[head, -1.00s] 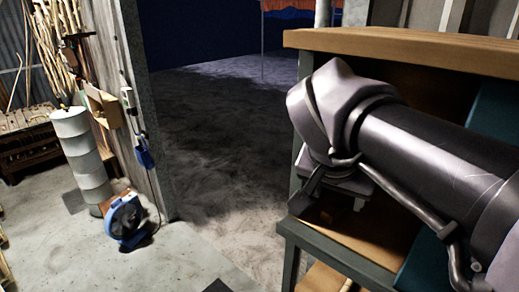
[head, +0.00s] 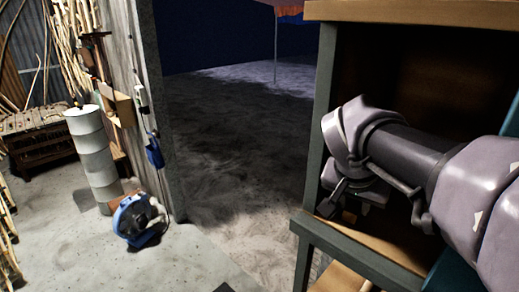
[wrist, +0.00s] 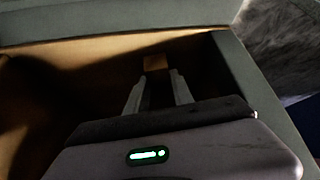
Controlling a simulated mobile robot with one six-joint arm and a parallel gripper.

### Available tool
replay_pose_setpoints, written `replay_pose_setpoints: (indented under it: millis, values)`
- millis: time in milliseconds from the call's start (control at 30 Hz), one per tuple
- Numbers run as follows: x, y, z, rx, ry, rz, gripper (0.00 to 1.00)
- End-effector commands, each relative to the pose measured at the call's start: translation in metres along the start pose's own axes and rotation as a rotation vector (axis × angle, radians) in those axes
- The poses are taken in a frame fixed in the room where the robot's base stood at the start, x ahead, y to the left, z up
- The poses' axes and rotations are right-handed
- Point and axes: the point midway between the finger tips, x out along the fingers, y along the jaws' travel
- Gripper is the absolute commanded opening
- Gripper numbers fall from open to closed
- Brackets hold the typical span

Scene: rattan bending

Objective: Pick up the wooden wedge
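The wooden wedge (wrist: 155,63) is a small light-brown block on the shelf in the wrist view, close to the shelf's edge. My gripper (wrist: 155,76) is open, with its two grey fingers apart and pointing at the wedge. The wedge appears at or just beyond the fingertips; I cannot tell whether they touch it. In the head view my gripper (head: 337,203) reaches down inside the shelf unit near its left post. A small brown piece (head: 349,216), likely the wedge, shows beside it, mostly hidden.
The shelf unit (head: 313,237) has grey-green posts and wooden boards, with a board above my arm. A teal panel (head: 449,274) stands at right. A blue fan (head: 137,218) and a white drum (head: 93,160) stand at left. The floor between is clear.

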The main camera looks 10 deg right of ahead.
Motion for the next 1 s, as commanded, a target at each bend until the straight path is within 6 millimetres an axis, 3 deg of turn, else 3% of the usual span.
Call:
replay_pose_setpoints:
  millis: [33, 100, 133, 467, 733, 1000]
  values:
    - [0.000, 0.000, 0.000, 0.000, 0.000, 0.000, 0.15]
    - [0.000, 0.000, 0.000, 0.000, 0.000, 0.000, 0.01]
    - [0.000, 0.000, 0.000, 0.000, 0.000, 0.000, 0.00]
    - [-0.003, 0.000, -0.002, 0.000, 0.001, 0.000, 0.00]
    - [-0.032, 0.000, -0.021, 0.001, 0.003, -0.002, 0.00]
    - [-0.065, 0.036, 0.026, 0.002, 0.004, -0.003, 0.00]
